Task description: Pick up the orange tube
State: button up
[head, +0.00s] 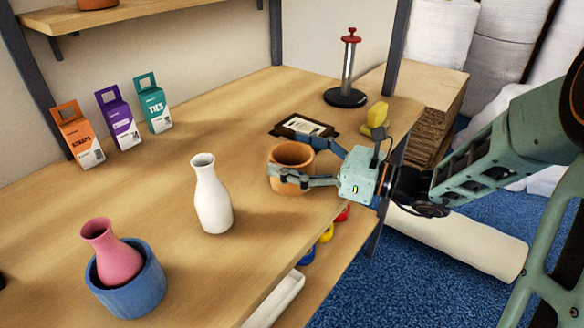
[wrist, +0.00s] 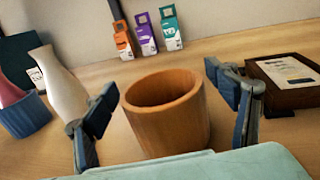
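The orange tube (head: 291,156) is a short, wide, hollow cylinder with an open top. It stands upright on the wooden table near the table's right edge. It also shows large in the middle of the wrist view (wrist: 170,122). My gripper (head: 292,150) reaches in from the right and is open, with one finger on each side of the tube. In the wrist view there is a gap between the tube and each finger (wrist: 165,95). The near finger hides part of the tube's lower wall in the head view.
A white vase (head: 211,196) stands to the left, with a pink vase (head: 112,252) inside a blue pot (head: 133,290) beyond it. A dark framed box (head: 300,127), a yellow object (head: 377,113) and a red-topped stand (head: 347,70) are behind. Three cartons (head: 120,118) stand at the back left.

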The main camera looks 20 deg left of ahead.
jog(key=c, duration=0.5)
jog(key=shift+c, duration=0.2)
